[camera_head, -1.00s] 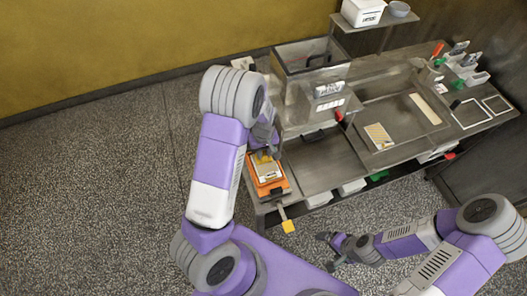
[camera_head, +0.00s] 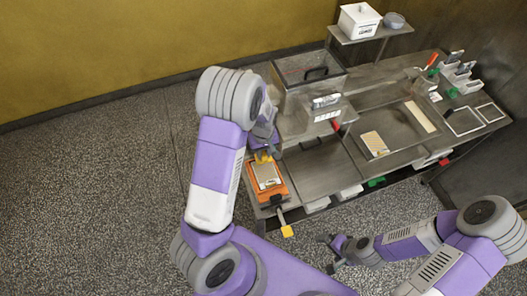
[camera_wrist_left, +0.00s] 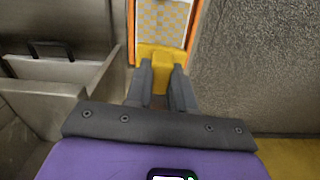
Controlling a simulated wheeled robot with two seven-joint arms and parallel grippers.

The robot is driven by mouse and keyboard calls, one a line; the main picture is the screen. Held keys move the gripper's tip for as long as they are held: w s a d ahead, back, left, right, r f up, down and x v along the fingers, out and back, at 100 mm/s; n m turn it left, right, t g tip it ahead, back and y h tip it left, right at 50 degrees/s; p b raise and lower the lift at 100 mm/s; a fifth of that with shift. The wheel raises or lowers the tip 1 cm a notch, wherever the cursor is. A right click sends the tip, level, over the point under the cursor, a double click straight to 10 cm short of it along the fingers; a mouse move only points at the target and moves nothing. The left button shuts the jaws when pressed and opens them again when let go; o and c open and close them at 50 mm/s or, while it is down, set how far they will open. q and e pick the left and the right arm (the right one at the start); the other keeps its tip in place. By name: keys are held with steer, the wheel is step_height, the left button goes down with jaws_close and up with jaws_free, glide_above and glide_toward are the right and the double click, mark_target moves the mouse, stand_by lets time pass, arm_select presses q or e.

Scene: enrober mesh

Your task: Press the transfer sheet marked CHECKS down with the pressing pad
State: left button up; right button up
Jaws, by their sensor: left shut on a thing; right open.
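My left gripper (camera_head: 264,150) is shut on a yellow block (camera_wrist_left: 160,56) at the near edge of an orange-edged tray (camera_wrist_left: 131,30). A pale sheet with a check-like pattern (camera_wrist_left: 160,20) lies just beyond the fingers. In the head view, the orange tray (camera_head: 282,190) stands at the left end of the bench with a light sheet (camera_head: 267,174) on it. I cannot make out the word CHECKS, nor tell whether the yellow block belongs to the pressing pad. My right gripper (camera_head: 328,241) is open and empty over the floor in front of the bench.
A metal tank (camera_head: 308,70) with a black handle stands behind the tray. An orange-striped sheet (camera_head: 373,143) lies on the bench to the right. A yellow-tipped handle (camera_head: 286,231) sticks out at the front. A white box (camera_head: 359,20) sits on the shelf.

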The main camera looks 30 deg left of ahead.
arm_select(q)
steer(key=shift+f, duration=0.15)
steer(key=shift+s+d+f+b, duration=0.3)
steer(key=shift+f+b, duration=0.4)
steer(key=shift+f, duration=0.25)
steer(key=shift+s+d+f+b, duration=0.25)
steer(key=shift+d+f+b, duration=0.1)
steer(key=shift+f+b, duration=0.5)
steer(key=shift+s+d+f+b, duration=0.3)
steer(key=shift+f+b, duration=0.3)
steer(key=shift+f, duration=0.4)
steer(key=shift+f+b, duration=0.4)
steer(key=shift+f, duration=0.2)
steer(key=shift+r, duration=0.1)
step_height(320, 180, up, 7)
steer(key=p, duration=0.6)
